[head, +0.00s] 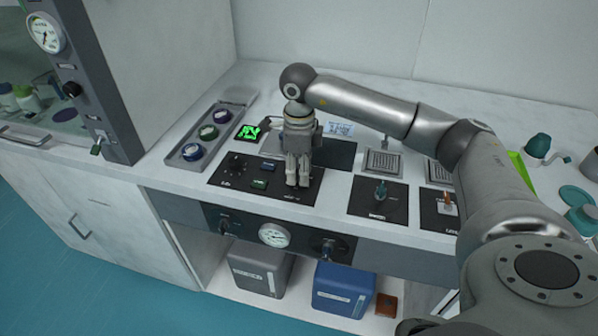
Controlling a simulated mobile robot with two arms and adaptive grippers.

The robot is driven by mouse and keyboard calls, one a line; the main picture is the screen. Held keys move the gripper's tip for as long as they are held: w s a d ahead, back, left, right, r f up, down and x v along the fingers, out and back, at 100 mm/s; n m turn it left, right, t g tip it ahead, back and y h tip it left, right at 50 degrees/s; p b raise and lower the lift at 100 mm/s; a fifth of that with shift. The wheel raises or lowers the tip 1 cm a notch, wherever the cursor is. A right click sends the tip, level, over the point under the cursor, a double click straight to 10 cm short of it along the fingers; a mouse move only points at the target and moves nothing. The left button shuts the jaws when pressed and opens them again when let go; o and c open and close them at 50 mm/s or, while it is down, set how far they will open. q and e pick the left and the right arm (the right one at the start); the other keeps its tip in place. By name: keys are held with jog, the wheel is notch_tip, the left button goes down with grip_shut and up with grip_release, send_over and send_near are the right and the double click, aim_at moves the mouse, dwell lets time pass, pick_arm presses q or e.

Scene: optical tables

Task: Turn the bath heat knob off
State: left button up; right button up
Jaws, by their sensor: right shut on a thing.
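My right gripper (298,182) points straight down onto the right part of a black control panel (225,181) on the bench. It is shut on a small knob there, which I take to be the bath heat knob. The fingers hide the knob, so its angle cannot be seen. Another black knob (236,166) with a dial scale stands at the panel's left end. My left gripper is not in view.
A grey tray (189,153) with several capped round pieces lies to the left. A teal-handled valve plate (378,196) is to the right. A round gauge (274,235) is on the bench front.

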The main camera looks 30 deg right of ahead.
jog(key=shift+o, duration=0.2)
jog(key=shift+n, duration=0.4)
jog(key=shift+c, duration=0.2)
jog(key=o, duration=1.1)
jog(key=shift+c, duration=0.2)
jog(key=shift+r, duration=0.2)
notch_tip(320, 180, up, 12)
jog(key=shift+f, duration=0.2)
jog(key=shift+f, duration=0.1)
